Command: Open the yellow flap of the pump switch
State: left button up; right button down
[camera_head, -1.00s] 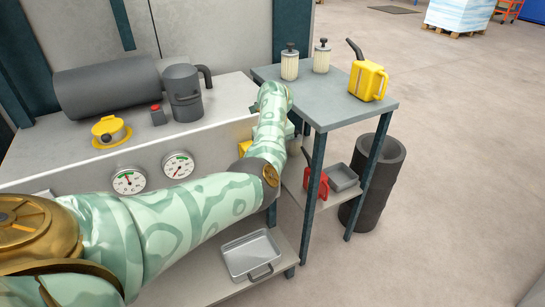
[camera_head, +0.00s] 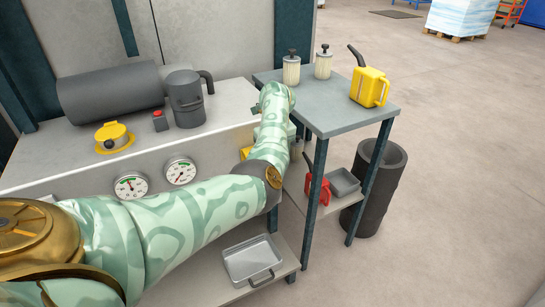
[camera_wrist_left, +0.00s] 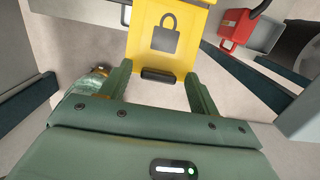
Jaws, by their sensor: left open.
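The yellow flap (camera_wrist_left: 167,38), marked with a dark padlock sign, fills the top middle of the left wrist view. A dark grip bar (camera_wrist_left: 160,76) sits at its lower edge. My left gripper (camera_wrist_left: 157,82) is open, with one finger on each side of the bar; I cannot tell whether either finger touches it. In the head view only a small yellow piece (camera_head: 246,153), likely the flap, shows beside my left arm; the arm hides the rest and the gripper. My right gripper is not in view.
A side table (camera_head: 335,108) stands right of the machine, with a yellow can (camera_head: 370,87) and two filters on top. A red can (camera_head: 317,190) and grey tray (camera_head: 343,182) are on its lower shelf. Gauges (camera_head: 131,186) are on the machine front. The right floor is mostly clear.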

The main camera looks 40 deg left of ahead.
pick_arm(q)
notch_tip(320, 180, up, 15)
jog(key=d+p, duration=0.1)
jog(key=p, duration=0.4)
jog(key=shift+s, duration=0.25)
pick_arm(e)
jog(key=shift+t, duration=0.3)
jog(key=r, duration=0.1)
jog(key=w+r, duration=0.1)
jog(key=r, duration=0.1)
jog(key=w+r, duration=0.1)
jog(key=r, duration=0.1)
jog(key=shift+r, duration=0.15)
pick_arm(q)
jog(key=shift+d+f, duration=0.1)
